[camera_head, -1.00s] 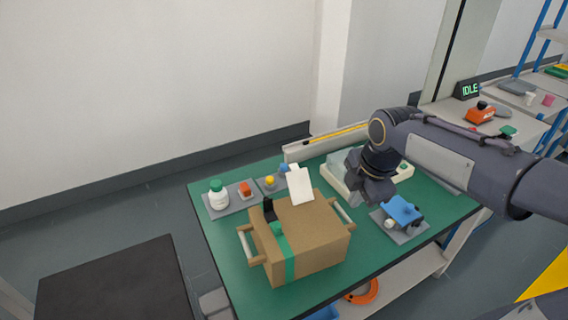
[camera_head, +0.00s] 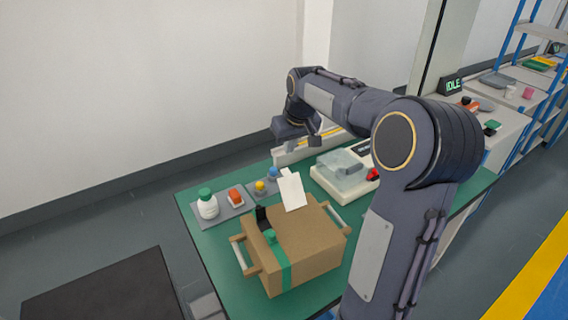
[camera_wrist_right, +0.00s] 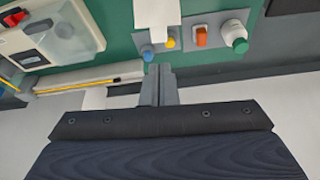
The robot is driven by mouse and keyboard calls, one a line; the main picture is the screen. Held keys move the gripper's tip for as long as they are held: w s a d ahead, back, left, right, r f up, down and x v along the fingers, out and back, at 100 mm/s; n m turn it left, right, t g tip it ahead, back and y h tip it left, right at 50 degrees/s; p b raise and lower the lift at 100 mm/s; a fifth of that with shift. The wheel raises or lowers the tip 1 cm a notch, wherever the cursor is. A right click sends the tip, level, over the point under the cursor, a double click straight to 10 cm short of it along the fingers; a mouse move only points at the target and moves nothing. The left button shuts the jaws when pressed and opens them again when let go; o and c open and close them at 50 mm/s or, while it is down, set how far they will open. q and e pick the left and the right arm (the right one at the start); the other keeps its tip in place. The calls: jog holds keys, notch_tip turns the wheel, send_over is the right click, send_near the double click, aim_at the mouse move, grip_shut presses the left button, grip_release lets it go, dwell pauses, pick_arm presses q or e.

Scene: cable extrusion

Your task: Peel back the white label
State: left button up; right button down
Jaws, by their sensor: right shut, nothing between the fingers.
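The white label (camera_head: 292,191) stands up, tilted, at the back edge of the brown cardboard box (camera_head: 312,237) in the head view. A white piece that looks like the label (camera_wrist_right: 157,12) shows at the top of the right wrist view. My left gripper is not in view.
The box has side handles, green tape (camera_head: 283,268) and a black-and-green dispenser-like item. A grey tray with a white bottle (camera_head: 207,204) and an orange item (camera_head: 235,196) stands left. A clear-lidded device (camera_head: 343,168) stands right. My right arm covers the table's right side.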

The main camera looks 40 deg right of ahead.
aim_at(285, 170)
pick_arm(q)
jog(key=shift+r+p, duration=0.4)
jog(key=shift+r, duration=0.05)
pick_arm(e)
jog(key=x, duration=0.8)
jog(key=shift+s+f, duration=0.25)
jog(key=shift+s, duration=0.1)
